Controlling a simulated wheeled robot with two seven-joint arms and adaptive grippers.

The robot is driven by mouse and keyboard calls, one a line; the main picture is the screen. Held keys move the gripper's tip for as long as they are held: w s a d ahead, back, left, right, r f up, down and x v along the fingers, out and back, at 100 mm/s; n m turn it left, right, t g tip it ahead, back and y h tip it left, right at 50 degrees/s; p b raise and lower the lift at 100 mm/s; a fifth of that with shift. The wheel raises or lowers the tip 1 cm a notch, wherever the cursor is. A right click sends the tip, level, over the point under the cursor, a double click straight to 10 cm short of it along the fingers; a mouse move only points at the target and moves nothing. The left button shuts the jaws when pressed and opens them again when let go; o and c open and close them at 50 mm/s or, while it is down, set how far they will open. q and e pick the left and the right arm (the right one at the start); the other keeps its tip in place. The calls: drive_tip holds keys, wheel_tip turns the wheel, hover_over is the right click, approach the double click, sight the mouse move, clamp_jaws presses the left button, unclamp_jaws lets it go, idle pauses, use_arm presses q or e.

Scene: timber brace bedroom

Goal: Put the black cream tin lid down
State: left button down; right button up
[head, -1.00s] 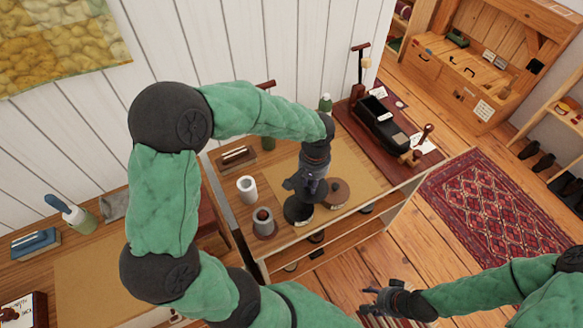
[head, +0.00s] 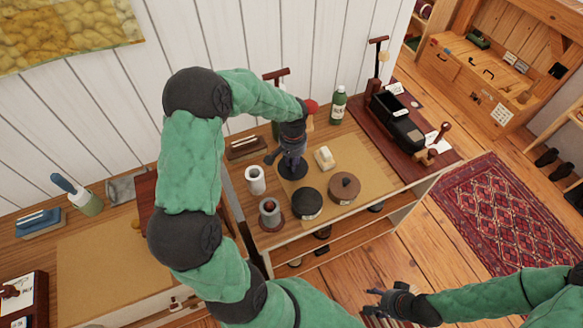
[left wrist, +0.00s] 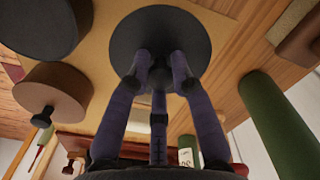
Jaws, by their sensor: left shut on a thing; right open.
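The black cream tin lid (head: 292,172) is a flat dark disc. My left gripper (head: 291,160) is shut on it from above; the lid is low over or on the tan mat (head: 345,150), and I cannot tell whether it touches. In the left wrist view the lid (left wrist: 160,32) fills the space beyond the fingers (left wrist: 161,75). The black tin (head: 307,204) stands just in front of the lid, apart from it; it also shows in the left wrist view (left wrist: 38,28). My right gripper (head: 374,299) is open and empty, low at the right, away from the table.
A brown knobbed tin (head: 344,188) stands right of the black tin. A white cup (head: 255,180) and a grey pot (head: 270,214) are at the left. Bare mat lies right of the block.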

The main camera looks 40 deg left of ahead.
use_arm(q)
drive_tip(key=shift+a+f, duration=0.25)
drive_tip(key=shift+f, duration=0.1)
drive_tip(key=shift+w+a+f+b, duration=0.1)
drive_tip(key=shift+f+b, duration=0.4)
drive_tip(key=shift+f, duration=1.1)
drive_tip(key=shift+f, duration=0.1)
drive_tip(key=c, duration=1.1)
unclamp_jaws()
drive_tip(key=shift+r, duration=0.2)
wheel_tip(320, 180, up, 12)
drive_tip(key=p, duration=0.3)
